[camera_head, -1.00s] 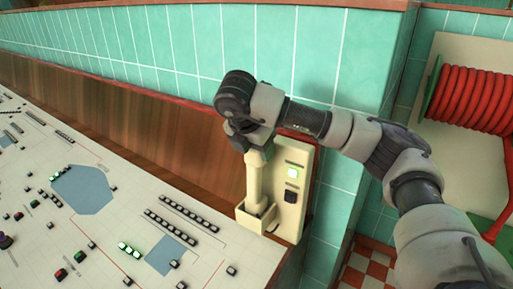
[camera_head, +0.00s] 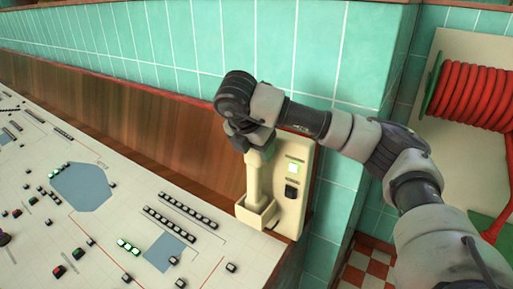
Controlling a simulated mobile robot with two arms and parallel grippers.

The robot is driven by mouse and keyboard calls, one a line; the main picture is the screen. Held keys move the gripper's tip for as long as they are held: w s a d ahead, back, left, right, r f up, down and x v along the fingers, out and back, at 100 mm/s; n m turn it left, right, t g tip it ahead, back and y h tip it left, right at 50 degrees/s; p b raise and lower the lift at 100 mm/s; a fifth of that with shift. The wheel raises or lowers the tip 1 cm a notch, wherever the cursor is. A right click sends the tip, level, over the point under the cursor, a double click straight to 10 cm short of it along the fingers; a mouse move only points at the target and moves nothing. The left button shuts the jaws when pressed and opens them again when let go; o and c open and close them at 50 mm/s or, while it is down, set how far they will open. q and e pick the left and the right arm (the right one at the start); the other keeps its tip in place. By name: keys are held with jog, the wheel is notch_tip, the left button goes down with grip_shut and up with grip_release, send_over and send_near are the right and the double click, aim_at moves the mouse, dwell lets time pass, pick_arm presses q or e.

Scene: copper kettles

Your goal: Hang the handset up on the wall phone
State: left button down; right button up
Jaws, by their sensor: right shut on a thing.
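The cream wall phone (camera_head: 291,208) is fixed upright at the right end of the wooden panel. It has a lit green-white square and a dark button on its face. The cream handset (camera_head: 254,183) stands upright along the phone's left side, its lower end in the box-like cradle (camera_head: 256,214) at the bottom. My right gripper (camera_head: 254,144) is over the handset's top end and shut on it. The fingertips are partly hidden by the wrist. My left gripper is not in view.
A sloping control desk (camera_head: 120,235) with several buttons and blue-grey panels fills the left. A wooden panel (camera_head: 130,130) and a teal tiled wall (camera_head: 200,50) stand behind. A red hose reel (camera_head: 475,95) hangs at the right.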

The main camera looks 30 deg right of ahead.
jog(key=shift+f+b, duration=0.45)
jog(key=shift+f, duration=0.05)
jog(key=o, duration=1.5)
jog(key=shift+c, duration=0.2)
jog(key=p+v, duration=0.8)
jog(key=shift+p, duration=0.35)
dwell(0.6)
